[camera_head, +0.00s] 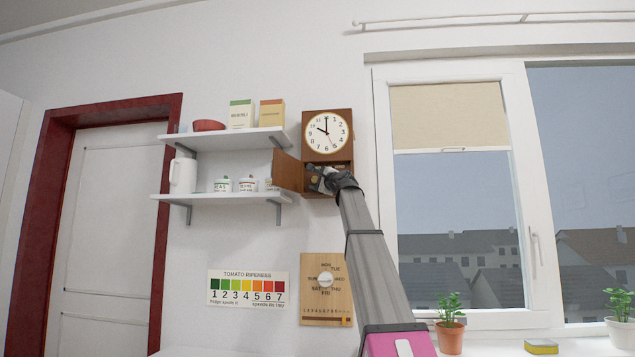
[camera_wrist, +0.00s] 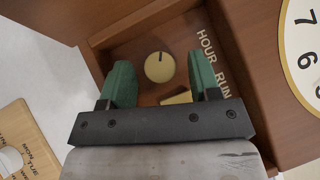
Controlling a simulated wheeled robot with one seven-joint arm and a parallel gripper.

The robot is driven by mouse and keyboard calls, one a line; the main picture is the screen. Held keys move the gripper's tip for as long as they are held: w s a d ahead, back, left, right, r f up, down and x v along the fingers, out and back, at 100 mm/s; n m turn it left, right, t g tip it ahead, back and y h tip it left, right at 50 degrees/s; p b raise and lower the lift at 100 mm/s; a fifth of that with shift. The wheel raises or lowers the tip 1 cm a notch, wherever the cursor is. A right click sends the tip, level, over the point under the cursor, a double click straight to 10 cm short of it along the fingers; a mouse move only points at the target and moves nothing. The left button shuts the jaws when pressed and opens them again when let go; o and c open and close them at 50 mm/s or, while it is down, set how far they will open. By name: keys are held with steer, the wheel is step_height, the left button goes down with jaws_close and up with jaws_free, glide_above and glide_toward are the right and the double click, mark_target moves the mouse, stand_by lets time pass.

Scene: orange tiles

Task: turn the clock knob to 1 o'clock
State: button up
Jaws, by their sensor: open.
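The wooden wall clock (camera_head: 308,143) has a white dial (camera_head: 326,131) with one hand towards 10 and one towards 12. Its small lower door (camera_head: 288,172) stands open to the left. In the wrist view, a round cream knob (camera_wrist: 159,67) with a dark index line sits inside the lower compartment. My gripper (camera_wrist: 158,60) is open, its green fingers on either side of the knob with gaps to both. The head view shows my gripper (camera_head: 326,180) at the compartment, hiding the knob. A second yellowish part (camera_wrist: 177,98) is partly hidden by my gripper.
The compartment's wooden walls and the lettering "HOUR RUN" (camera_wrist: 213,62) are close around my fingers. Shelves (camera_head: 226,200) with jars stand left of the clock. A wooden weekday board (camera_head: 313,312) hangs below, and a window (camera_head: 460,200) is to the right.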

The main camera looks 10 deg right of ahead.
steer(key=c, duration=0.9)
steer(key=shift+r+n, duration=0.1)
steer(key=shift+n, duration=0.2)
steer(key=n+g, duration=0.1)
steer(key=n+g+h, duration=0.1)
steer(key=n+g, duration=0.1)
steer(key=shift+r+n, duration=0.3)
steer(key=n+g+h, duration=0.3)
steer(key=shift+a+r, duration=0.1)
steer(key=shift+r, duration=0.05)
